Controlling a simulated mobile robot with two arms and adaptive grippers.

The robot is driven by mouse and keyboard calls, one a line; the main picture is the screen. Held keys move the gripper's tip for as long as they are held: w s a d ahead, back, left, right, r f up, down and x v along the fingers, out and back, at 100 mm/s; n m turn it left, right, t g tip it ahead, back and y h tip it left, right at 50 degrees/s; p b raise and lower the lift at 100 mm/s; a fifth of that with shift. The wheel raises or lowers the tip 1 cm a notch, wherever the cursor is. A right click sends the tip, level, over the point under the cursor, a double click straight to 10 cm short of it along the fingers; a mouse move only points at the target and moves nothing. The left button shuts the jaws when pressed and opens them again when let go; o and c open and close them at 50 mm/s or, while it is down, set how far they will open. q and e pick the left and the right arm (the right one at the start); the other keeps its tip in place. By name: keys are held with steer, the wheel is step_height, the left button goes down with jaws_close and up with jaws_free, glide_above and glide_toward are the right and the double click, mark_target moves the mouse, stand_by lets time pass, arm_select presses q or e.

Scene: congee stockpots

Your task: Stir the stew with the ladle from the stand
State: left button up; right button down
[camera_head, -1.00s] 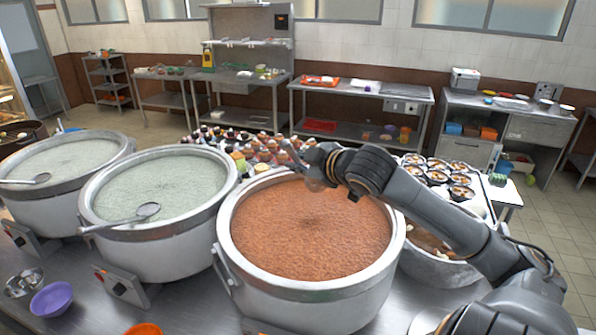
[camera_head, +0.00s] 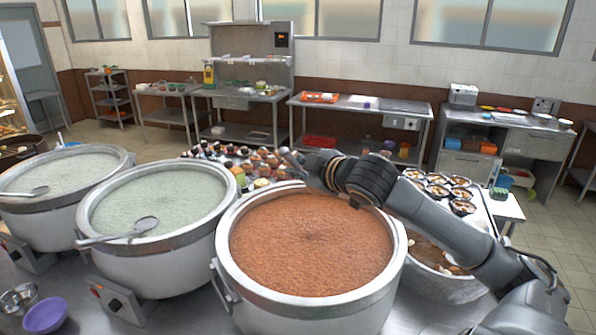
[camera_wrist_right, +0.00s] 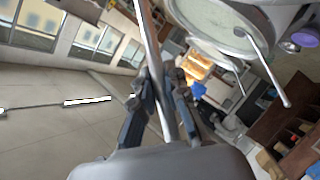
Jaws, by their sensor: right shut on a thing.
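The stew pot (camera_head: 312,300) is a large metal pot of reddish-brown stew (camera_head: 310,245) at the front centre of the head view. My right gripper (camera_head: 302,164) is over the pot's far rim area in that view. In the right wrist view, my right gripper (camera_wrist_right: 166,105) is shut on a thin metal rod, the ladle handle (camera_wrist_right: 150,50), which runs between the fingers to the top edge. The ladle's bowl end is not visible, so I cannot tell whether it touches the stew. My left gripper is not in view.
Two pots of pale congee (camera_head: 160,200) (camera_head: 62,172) stand to the left, each with a ladle on it. A purple bowl (camera_head: 45,315) is at front left. Many small jars (camera_head: 225,160) stand behind the pots. A tray of filled bowls (camera_head: 450,190) is at right.

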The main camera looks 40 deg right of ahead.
steer(key=shift+n+t+b, duration=0.4)
steer(key=shift+b, duration=0.4)
steer(key=shift+r, duration=0.1)
